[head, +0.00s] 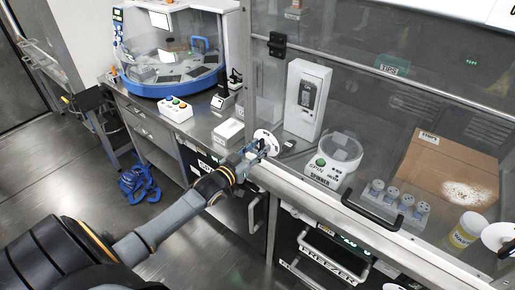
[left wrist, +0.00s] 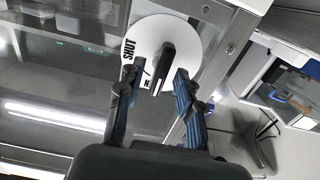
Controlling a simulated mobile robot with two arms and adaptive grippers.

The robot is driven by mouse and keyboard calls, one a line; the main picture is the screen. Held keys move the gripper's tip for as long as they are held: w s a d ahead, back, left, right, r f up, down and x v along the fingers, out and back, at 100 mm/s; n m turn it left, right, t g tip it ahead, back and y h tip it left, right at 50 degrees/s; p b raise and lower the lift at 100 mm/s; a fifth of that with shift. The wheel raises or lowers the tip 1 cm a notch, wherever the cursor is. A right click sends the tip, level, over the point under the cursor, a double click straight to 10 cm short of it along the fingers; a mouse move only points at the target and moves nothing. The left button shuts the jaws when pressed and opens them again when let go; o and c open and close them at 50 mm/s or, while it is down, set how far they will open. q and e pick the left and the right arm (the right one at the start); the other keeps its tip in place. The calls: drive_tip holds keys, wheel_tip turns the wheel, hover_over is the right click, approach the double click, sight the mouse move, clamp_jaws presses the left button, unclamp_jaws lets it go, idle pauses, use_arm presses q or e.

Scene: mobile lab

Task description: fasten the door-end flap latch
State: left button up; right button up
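The door-end flap latch is a white round disc (head: 268,137) with a black bar handle, at the near left corner of the glass enclosure. In the left wrist view the disc (left wrist: 165,32) fills the upper middle. It bears the word SHUT on its left, and another label is mostly hidden. Its black handle (left wrist: 163,66) stands slightly tilted, clear of the SHUT mark. My left gripper (head: 262,148) is in front of the disc. In the wrist view its fingers (left wrist: 159,78) are spread either side of the handle, with gaps visible. My right gripper is not in view.
A second white disc (head: 499,237) is at the far right edge. A glass-fronted enclosure holds a spinner (head: 338,160), a brown box (head: 450,165) and vials. A black bar handle (head: 372,212) sticks out from its front rail. A button box (head: 175,108) stands on the left bench.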

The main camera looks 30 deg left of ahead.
use_arm(q)
clamp_jaws()
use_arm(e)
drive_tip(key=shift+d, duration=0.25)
